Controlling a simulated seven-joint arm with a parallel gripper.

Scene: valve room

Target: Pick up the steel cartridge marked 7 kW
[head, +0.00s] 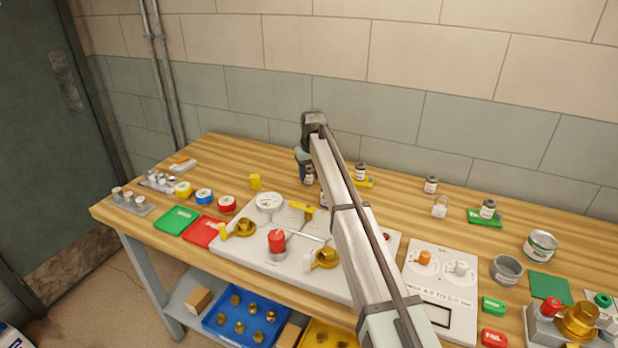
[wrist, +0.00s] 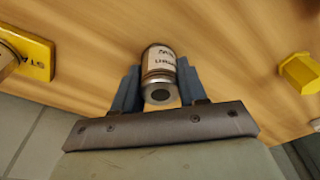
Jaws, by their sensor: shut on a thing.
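My gripper (wrist: 158,82) is shut on a small steel cartridge (wrist: 158,62), with one blue finger on each side of it. The cartridge has a white label with dark print that I cannot read as a rating. In the head view the held cartridge (head: 309,177) shows below my gripper (head: 305,165) at the back of the bench, partly hidden. I cannot tell whether it touches the wood. Similar cartridges stand to the right: one by a yellow plate (head: 360,172), one on bare wood (head: 431,184), one on a green plate (head: 488,208). Their labels are too small to read.
A yellow plate (wrist: 35,58) and a yellow block (wrist: 299,72) flank my gripper in the wrist view. A white valve panel (head: 245,256) lies in front, partly behind my arm. The wall (head: 400,100) is close behind. A padlock (head: 440,207) and tins stand right.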

